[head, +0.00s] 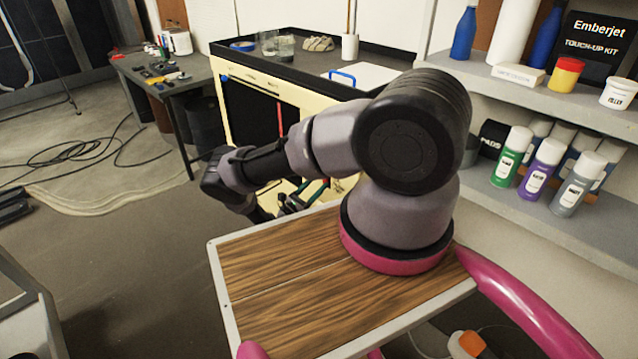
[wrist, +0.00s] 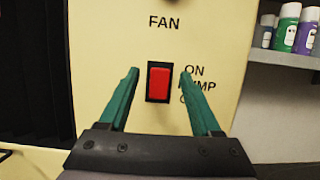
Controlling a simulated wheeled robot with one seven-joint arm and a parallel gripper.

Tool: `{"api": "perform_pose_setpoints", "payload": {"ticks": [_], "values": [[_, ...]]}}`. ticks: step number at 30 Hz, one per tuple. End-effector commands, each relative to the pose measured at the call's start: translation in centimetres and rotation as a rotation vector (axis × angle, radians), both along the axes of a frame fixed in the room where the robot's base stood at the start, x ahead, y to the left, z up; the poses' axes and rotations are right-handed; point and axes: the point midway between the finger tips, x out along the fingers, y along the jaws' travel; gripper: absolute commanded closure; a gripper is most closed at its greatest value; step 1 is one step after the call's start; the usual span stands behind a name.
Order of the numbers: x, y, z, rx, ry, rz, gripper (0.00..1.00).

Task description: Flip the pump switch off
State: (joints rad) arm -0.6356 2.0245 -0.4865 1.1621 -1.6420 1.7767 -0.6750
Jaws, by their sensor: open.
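The pump switch (wrist: 159,83) is a red rocker in a black frame on a cream panel, seen in the wrist view. Labels beside it read ON and PUMP, and a lower one is partly hidden by the right finger. My gripper (wrist: 160,75) is open, with its two teal fingers on either side of the switch in the picture. I cannot tell whether the fingertips touch the panel. In the head view my arm reaches toward the cream bench (head: 225,101), and the switch cannot be made out there.
The word FAN stands above the switch on the cream panel (wrist: 115,50). Shelves (head: 510,90) with spray cans (head: 512,155) and bottles stand to the right. A grey table (head: 160,85) with tools is at the back left. Cables (head: 85,155) lie on the floor.

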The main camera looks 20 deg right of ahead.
Motion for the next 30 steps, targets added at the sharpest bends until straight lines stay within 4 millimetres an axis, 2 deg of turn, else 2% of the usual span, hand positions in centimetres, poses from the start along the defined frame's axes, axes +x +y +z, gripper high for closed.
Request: {"api": "perform_pose_setpoints", "payload": {"ticks": [6, 13, 18, 30], "values": [[-1.5, 4.1, -1.6, 0.002, 0.001, 0.004, 0.35], [-2.7, 7.2, -2.7, 0.001, 0.001, 0.0, 0.35], [-2.9, 8.0, -3.0, 0.001, 0.001, 0.001, 0.35], [-2.9, 8.1, -3.0, 0.0, 0.0, 0.001, 0.35]]}}
